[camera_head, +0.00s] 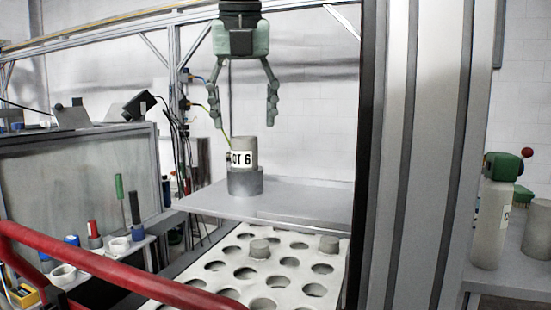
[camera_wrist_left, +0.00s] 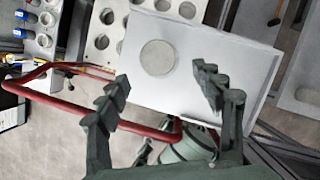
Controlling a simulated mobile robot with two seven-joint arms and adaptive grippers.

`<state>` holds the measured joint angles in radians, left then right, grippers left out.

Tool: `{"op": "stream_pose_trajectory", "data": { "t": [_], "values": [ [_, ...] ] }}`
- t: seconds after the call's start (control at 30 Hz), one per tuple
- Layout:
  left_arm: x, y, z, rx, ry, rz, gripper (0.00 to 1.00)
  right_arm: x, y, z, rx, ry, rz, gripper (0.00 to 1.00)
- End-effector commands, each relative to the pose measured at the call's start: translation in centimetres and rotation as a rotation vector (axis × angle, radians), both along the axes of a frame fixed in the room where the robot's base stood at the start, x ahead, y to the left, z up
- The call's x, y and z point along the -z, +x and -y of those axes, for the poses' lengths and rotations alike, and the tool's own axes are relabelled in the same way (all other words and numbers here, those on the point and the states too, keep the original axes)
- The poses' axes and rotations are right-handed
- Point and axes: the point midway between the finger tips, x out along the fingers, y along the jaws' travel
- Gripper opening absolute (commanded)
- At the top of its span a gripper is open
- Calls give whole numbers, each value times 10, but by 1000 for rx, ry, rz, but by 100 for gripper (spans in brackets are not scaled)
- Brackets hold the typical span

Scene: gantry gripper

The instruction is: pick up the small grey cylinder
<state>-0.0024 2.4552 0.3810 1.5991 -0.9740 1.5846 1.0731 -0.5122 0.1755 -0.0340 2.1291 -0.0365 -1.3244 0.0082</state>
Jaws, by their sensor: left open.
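A grey cylinder (camera_head: 244,153) with a white label, partly reading "OT 6", stands upright on a wider, darker round base (camera_head: 245,182) on a pale shelf. In the left wrist view its round top (camera_wrist_left: 158,58) shows between the fingers. My left gripper (camera_head: 244,119) hangs above the labelled cylinder, fingers pointing down. It is open and empty, apart from the cylinder. Two small grey cylinders sit in the tray of holes, one near its middle (camera_head: 259,249) and one at its right (camera_head: 329,245). My right gripper is not in view.
The pale shelf (camera_head: 310,203) is otherwise clear. The white perforated tray (camera_head: 226,256) lies in front, with a red rail (camera_head: 120,272) crossing at lower left. A tall grey post (camera_head: 415,150) rises to the right. A green-topped cylinder (camera_head: 490,225) stands beyond it.

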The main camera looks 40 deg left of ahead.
Motion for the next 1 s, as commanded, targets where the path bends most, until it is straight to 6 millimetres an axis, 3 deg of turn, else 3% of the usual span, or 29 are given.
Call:
{"op": "stream_pose_trajectory", "data": {
  "t": [0.17, 0.7, 0.93, 1.0],
  "values": [
    [3, -3, -3, -19, 29, -11, 67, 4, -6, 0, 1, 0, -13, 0],
    [64, 18, -21, -16, 26, -10, 67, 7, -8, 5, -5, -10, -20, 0],
    [65, 18, -22, -17, 27, -8, 67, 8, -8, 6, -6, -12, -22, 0],
    [65, 18, -22, -17, 26, -9, 61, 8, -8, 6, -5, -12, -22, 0]
  ]
}}
